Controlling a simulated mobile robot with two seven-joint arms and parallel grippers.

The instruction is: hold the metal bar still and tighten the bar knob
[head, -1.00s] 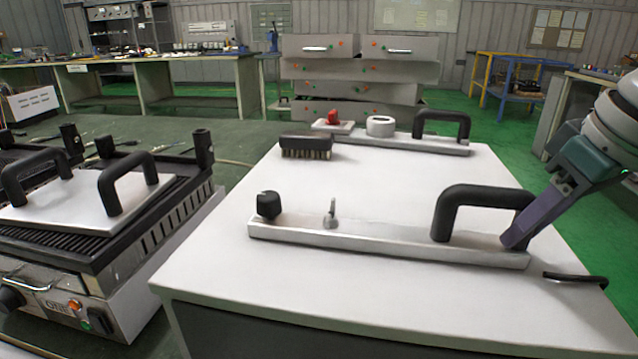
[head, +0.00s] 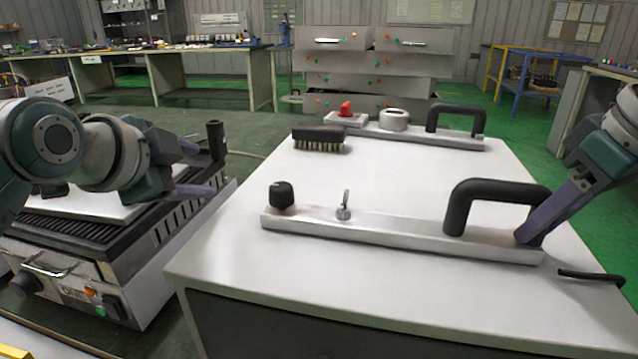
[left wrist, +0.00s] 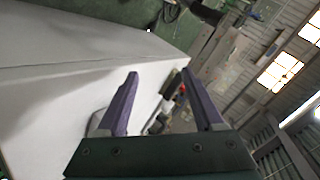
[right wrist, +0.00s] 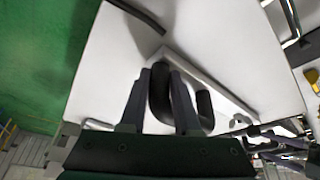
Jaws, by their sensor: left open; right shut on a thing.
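The metal bar (head: 390,232) lies flat on the white table, with a black knob (head: 282,195) at its left end, a small wing-shaped metal piece (head: 344,207) beside it and a black handle (head: 500,190) at its right end. My right gripper (head: 528,238) is shut on the black handle; the right wrist view shows the handle (right wrist: 160,95) between its fingers. My left gripper (head: 205,182) is open and empty, left of the table over the grill's edge, apart from the knob. In the left wrist view its fingers (left wrist: 165,98) stand wide apart.
A brush (head: 320,138) and a second bar (head: 440,138) with a red knob, a round white piece and a handle lie at the table's back. A grill (head: 125,265) stands at left. A black hooked rod (head: 590,276) lies at the right edge. The table's middle is clear.

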